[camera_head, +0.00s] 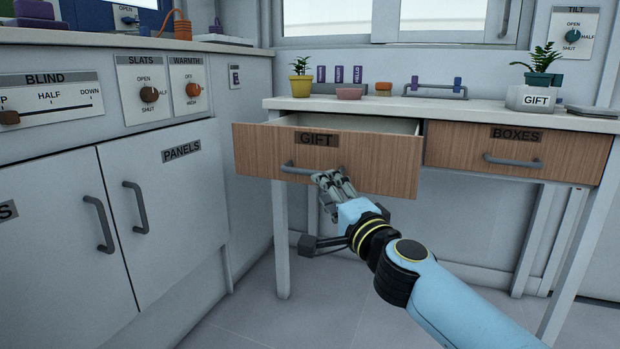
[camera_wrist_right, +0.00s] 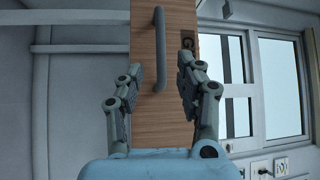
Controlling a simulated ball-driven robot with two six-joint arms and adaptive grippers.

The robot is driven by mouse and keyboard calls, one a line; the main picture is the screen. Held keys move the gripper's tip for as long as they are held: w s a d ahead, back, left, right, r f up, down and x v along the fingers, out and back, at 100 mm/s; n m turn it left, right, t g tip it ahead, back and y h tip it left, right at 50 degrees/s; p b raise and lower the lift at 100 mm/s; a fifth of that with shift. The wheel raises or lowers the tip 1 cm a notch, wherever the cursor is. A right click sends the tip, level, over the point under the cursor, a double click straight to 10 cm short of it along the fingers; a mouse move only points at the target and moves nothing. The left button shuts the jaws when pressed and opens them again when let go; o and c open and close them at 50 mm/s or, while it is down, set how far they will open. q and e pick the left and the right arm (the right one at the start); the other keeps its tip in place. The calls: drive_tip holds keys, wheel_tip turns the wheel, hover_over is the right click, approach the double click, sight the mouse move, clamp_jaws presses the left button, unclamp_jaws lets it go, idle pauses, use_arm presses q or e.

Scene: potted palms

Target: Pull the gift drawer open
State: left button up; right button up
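The gift drawer (camera_head: 375,168) has a wood-grain front marked GIFT and stands pulled out from the white table, with its pale inside showing behind the front. Its grey bar handle (camera_head: 300,169) also shows in the wrist view (camera_wrist_right: 159,45). My right gripper (camera_head: 327,177) is at the right end of the handle in the head view. In the wrist view its fingers (camera_wrist_right: 161,64) are spread apart, with the handle between and ahead of them; nothing is gripped. The lower end of the handle lies between the fingers. My left gripper is not in view.
The closed BOXES drawer (camera_head: 515,152) is to the right. On the tabletop (camera_head: 400,104) stand a plant in a yellow pot (camera_head: 301,86), a pink bowl (camera_head: 349,94) and a GIFT box (camera_head: 533,98). White PANELS cabinets (camera_head: 165,215) stand left. The floor below the drawer is clear.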

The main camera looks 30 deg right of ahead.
sight(311, 173)
drive_tip(key=w, duration=0.5)
drive_tip(key=w+r, duration=0.1)
drive_tip(key=w, duration=0.2)
drive_tip(key=shift+w+d+r, duration=0.1)
drive_tip(key=shift+w+d, duration=0.1)
drive_tip(key=shift+d, duration=0.15)
drive_tip(key=shift+c, duration=0.2)
clamp_jaws()
